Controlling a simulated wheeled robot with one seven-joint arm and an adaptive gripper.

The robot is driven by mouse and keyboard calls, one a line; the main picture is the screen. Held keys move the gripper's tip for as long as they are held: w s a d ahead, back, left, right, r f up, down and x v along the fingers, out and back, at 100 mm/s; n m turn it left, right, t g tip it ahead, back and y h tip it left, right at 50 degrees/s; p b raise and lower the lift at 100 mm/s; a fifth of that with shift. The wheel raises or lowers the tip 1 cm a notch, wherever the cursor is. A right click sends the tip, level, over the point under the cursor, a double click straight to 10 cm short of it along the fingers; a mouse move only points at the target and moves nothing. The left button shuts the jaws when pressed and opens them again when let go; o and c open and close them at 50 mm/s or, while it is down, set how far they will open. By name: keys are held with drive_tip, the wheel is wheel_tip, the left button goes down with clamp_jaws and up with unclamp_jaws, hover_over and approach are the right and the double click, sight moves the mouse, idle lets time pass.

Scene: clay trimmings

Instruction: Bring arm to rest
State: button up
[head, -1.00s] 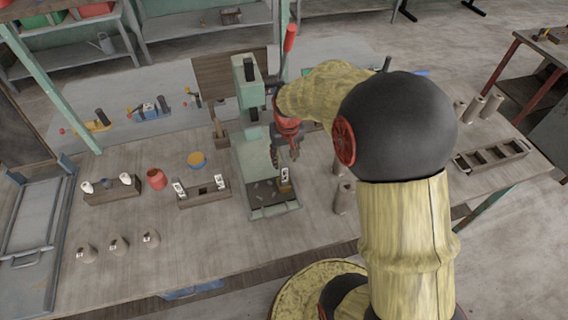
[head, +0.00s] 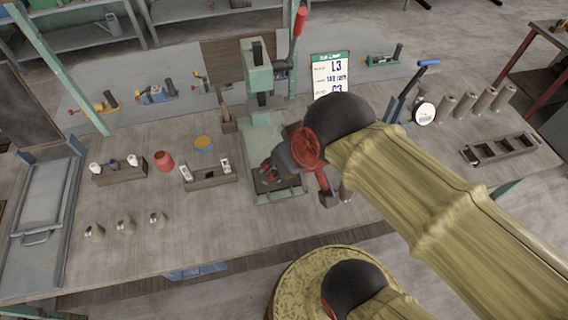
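My arm reaches in from the lower right of the head view, with its yellow link across the table's right half. My gripper (head: 268,172) is dark with reddish parts and sits in front of the green press (head: 257,75), over its base. The wrist partly hides the fingers, so I cannot tell whether they are open or shut, or whether they hold anything.
On the wooden table (head: 190,250) stand a red pot (head: 163,161), a yellow-topped round tin (head: 203,143), a dark rack (head: 118,174) and several small grey pieces at the left front. A sign (head: 331,75), a round gauge (head: 424,113) and an empty tray (head: 498,149) are to the right. The front left is mostly clear.

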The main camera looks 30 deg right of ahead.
drive_tip(key=shift+s, duration=0.15)
wheel_tip(320, 180, down, 7)
drive_tip(key=b, duration=0.7)
drive_tip(key=shift+r, duration=0.1)
drive_tip(key=shift+c, duration=0.8)
